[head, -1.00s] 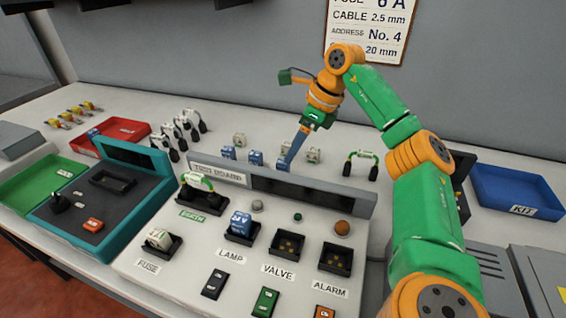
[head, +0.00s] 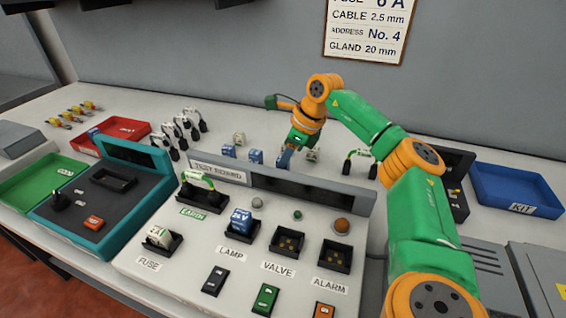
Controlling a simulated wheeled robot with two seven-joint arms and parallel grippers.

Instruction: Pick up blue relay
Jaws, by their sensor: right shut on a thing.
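Two blue relays stand on the table behind the test board, one at the left (head: 228,151) and one to its right (head: 255,156). My right gripper (head: 284,161) is just right of them, pointing down behind the board's raised back edge. It is shut on a blue relay there, which is mostly hidden by the fingers and the board edge. Another blue relay (head: 240,221) sits in the LAMP socket of the test board (head: 205,255). My left gripper is not in view.
Pale blocks stand near the gripper, one behind left (head: 239,138) and one just right (head: 312,155). A green-handled part (head: 362,155) is farther right. A blue KIT tray (head: 515,190) lies at the right, a red tray (head: 125,130) at the left. VALVE and ALARM sockets are empty.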

